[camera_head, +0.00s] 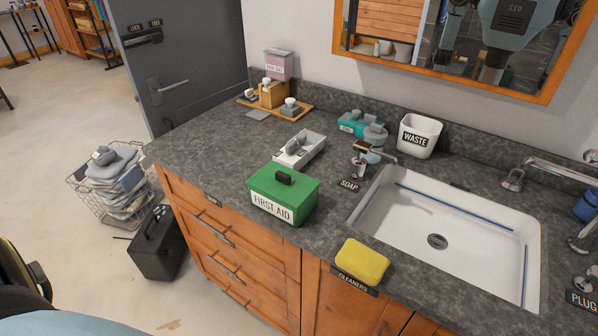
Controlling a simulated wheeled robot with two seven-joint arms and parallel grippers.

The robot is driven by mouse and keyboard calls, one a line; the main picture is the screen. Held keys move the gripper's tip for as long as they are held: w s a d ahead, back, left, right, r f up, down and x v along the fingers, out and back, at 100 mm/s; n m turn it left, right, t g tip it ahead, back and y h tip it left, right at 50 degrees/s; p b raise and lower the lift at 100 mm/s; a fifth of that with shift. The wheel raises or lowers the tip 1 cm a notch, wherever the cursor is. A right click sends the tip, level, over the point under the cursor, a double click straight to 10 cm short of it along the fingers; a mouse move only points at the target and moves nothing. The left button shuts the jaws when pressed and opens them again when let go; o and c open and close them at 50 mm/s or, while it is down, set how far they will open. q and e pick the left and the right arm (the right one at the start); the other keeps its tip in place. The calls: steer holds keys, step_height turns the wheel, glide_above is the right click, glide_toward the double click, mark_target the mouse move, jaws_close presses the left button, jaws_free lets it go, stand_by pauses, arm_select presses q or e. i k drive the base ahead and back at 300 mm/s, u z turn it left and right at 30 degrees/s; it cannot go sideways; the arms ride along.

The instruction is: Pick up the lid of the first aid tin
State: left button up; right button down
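The first aid tin (270,205) is a green box with a white "FIRST AID" label on its front. It stands upright near the front edge of the grey counter, left of the sink. Its green lid (300,186) is on top of the tin and has a dark handle (284,176) in the middle. Neither of my grippers can be made out in the head view.
A white tray (308,150) stands just behind the tin, and a soap dispenser (357,167) to its right. A yellow sponge (362,262) lies at the front edge. The white sink (415,215) is at right. The counter left of the tin is clear.

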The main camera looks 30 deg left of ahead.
mark_target(287, 186)
steer(key=u, duration=0.3)
steer(key=k, duration=1)
steer(key=u, duration=1.7)
steer(key=i, duration=0.85)
steer(key=z, duration=0.55)
steer(key=i, duration=0.55)
steer(key=z, duration=0.5)
